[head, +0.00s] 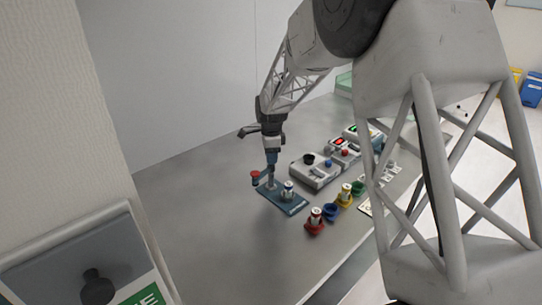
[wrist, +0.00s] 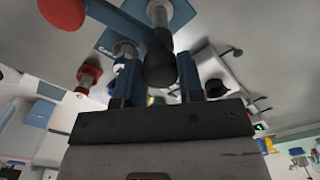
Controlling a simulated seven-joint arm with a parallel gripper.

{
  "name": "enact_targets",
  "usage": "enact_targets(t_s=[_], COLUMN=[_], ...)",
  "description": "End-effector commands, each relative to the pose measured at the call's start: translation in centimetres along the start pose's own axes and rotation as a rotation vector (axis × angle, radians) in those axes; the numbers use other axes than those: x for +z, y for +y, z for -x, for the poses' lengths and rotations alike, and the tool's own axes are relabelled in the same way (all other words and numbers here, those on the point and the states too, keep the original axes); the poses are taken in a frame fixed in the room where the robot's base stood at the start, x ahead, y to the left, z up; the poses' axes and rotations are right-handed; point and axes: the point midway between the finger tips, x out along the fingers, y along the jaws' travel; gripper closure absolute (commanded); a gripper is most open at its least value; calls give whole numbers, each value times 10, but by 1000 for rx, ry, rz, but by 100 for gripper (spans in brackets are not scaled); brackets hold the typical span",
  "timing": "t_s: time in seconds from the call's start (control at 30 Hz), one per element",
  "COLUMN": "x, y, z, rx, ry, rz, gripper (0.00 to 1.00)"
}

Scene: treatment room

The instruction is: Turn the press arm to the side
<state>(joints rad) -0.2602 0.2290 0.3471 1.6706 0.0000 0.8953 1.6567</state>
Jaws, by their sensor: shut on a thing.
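The press has a blue base plate (head: 292,207) lying on the grey bench, with an upright post. Its blue press arm (wrist: 118,18) has a red round end (head: 255,175), which sticks out left of my gripper; the red end also shows at the top left of the wrist view (wrist: 62,12). A black knob (wrist: 160,66) sits at the arm's other end. My gripper (head: 271,163) is over the press and shut on the black knob, which is between its two blue fingers in the wrist view. A white-and-dark vial (head: 288,190) stands on the base plate. My gripper hides the knob in the head view.
A red vial stand (head: 315,221), a yellow one (head: 346,194) and blue cups (head: 330,212) stand right of the press. A grey device (head: 314,172) with buttons is behind them. The bench (head: 205,210) is clear to the left. A wall stands behind.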

Motion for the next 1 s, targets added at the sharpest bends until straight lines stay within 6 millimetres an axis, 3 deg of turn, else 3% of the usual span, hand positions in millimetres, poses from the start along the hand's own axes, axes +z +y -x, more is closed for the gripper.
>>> enact_targets(t_s=[0.27,0.3,0.47,0.8,1.0], x=[0,0,0,0,0], y=[0,0,0,0,0], z=[2,2,1,2,14], rx=[-2,-2,-1,-1,-2], ry=[0,0,0,0,0], rz=[0,0,0,0,0], gripper=[100,62,39,39,39])
